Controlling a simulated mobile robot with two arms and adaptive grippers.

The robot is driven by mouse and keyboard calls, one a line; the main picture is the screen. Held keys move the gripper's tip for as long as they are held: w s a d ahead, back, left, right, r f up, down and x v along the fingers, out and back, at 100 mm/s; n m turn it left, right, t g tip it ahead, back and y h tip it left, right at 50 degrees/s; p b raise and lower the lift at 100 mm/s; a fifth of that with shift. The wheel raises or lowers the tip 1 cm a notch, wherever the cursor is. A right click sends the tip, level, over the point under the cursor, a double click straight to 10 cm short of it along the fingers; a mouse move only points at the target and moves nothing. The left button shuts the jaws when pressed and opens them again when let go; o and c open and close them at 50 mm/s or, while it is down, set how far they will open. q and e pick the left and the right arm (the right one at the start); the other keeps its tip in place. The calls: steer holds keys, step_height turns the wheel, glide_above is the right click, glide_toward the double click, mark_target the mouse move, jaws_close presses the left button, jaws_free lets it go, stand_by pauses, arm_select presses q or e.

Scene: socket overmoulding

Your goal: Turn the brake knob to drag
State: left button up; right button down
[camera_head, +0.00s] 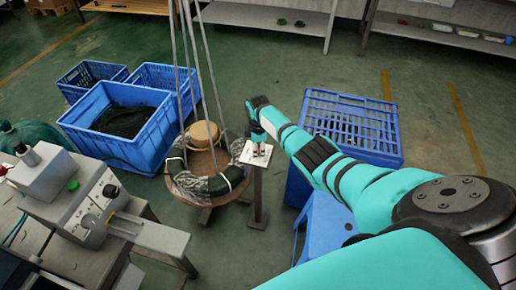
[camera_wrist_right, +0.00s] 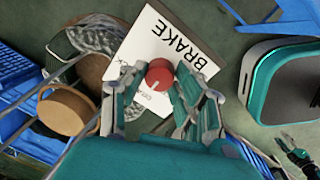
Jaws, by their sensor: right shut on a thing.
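The brake knob (camera_wrist_right: 159,72) is red and round and sits on a white panel marked BRAKE (camera_wrist_right: 160,35) in the right wrist view. Small print beside the knob is partly hidden and too small to read. In the head view the panel (camera_head: 248,158) tops a brown post. My right gripper (camera_wrist_right: 153,92) reaches down over the panel, its fingers on either side of the knob and shut on it. It also shows in the head view (camera_head: 258,149), where the knob is hidden. A small dark gripper shape (camera_wrist_right: 298,155), seemingly my left gripper, shows at the lower right of the wrist view.
A round wooden stand (camera_head: 205,164) with coiled cable and slanting rods is just left of the panel. Blue crates stand behind left (camera_head: 120,125) and at right (camera_head: 350,127). A grey machine (camera_head: 75,200) is at front left. Green floor lies open behind.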

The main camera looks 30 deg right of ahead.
steer(key=c, duration=1)
jaws_free()
steer(key=shift+o, duration=0.2)
steer(key=shift+r, duration=0.45)
step_height(320, 180, up, 11)
steer(key=shift+s+a, duration=0.25)
steer(key=shift+s, duration=0.2)
